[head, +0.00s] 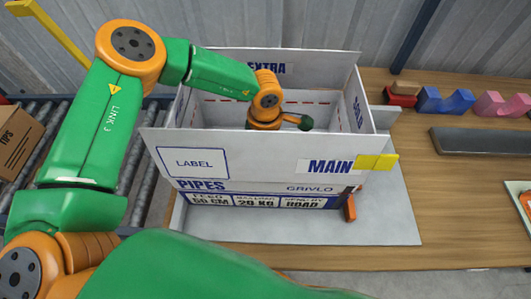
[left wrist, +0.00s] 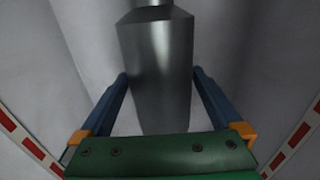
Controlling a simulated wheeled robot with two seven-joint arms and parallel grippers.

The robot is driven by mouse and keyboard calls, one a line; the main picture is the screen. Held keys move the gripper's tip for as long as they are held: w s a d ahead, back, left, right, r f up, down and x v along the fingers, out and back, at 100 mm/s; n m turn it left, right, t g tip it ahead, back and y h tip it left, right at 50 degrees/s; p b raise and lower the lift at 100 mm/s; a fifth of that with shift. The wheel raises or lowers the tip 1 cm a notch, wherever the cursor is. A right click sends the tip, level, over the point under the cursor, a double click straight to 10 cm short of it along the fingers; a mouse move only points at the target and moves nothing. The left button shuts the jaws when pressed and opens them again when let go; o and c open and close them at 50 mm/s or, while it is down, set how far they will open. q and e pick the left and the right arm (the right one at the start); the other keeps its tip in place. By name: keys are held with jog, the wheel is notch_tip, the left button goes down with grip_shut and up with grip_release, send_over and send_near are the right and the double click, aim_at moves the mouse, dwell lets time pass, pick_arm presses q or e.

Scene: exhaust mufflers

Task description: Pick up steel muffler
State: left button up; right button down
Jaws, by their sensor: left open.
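The steel muffler (left wrist: 156,60) shows in the left wrist view as a dark grey metal body with a narrower neck at the top edge of the picture. My left gripper (left wrist: 160,78) is open, with one blue finger on each side of the muffler. I cannot tell whether either finger touches it. In the head view my left arm reaches over the wall of a white box (head: 255,178) into it. The muffler and the left fingers are hidden there. My right gripper is not in view.
The box has tall walls and stands on a grey mat (head: 400,225) on a wooden table (head: 450,220). A roller conveyor with a cardboard carton (head: 18,138) is at left. Red, blue (head: 445,100) and pink parts and a dark flat bar (head: 482,140) lie at right.

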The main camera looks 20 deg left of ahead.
pick_arm(q)
jog(key=shift+f+b, duration=0.25)
jog(key=shift+b, duration=0.05)
dwell(0.4)
grip_shut()
